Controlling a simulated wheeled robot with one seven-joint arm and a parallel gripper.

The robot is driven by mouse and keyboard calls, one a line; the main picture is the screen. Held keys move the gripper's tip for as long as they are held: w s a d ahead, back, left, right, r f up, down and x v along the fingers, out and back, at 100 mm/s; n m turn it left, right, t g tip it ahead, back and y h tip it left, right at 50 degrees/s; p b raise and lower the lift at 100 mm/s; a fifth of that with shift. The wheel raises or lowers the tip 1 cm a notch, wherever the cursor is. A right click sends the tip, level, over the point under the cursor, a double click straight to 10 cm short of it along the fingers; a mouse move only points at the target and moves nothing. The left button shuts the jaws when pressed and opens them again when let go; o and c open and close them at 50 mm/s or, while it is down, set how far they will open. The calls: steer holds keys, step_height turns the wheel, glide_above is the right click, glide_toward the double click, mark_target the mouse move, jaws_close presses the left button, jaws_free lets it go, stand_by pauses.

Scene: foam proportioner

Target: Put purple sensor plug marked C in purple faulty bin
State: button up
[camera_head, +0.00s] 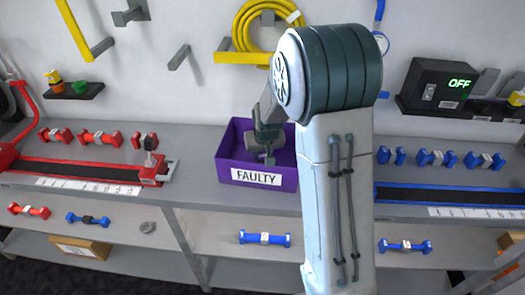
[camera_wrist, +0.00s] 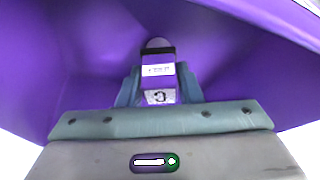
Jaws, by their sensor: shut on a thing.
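The purple faulty bin (camera_head: 225,172) stands on the grey bench in the head view, with a white FAULTY label on its front. Its purple inner walls (camera_wrist: 85,75) fill most of the wrist view. My gripper (camera_head: 266,150) reaches down inside the bin. In the wrist view my gripper (camera_wrist: 158,85) is shut on the purple sensor plug (camera_wrist: 158,53), which has a white label and a white face with a dark C-like mark that shows turned. The plug is between the fingers, within the bin's walls. I cannot tell whether it touches the bin's floor.
A red rail fixture (camera_head: 80,170) with red plugs lies left of the bin. A blue rail (camera_head: 450,195) with blue plugs lies at the right. A black box reading OFF (camera_head: 440,85) is on the wall. A yellow coiled hose (camera_head: 262,25) hangs above the bin.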

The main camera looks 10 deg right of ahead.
steer(key=o, duration=1)
steer(key=shift+f, duration=0.1)
steer(key=shift+o, duration=0.2)
steer(key=shift+r, duration=0.35)
steer(key=v, duration=1.1)
steer(key=s+r+g, duration=0.1)
steer(key=s+r, duration=0.1)
steer(key=s, duration=2.1)
steer(key=shift+s+g, duration=0.3)
steer(key=shift+s, duration=0.1)
steer(key=shift+r, duration=0.1)
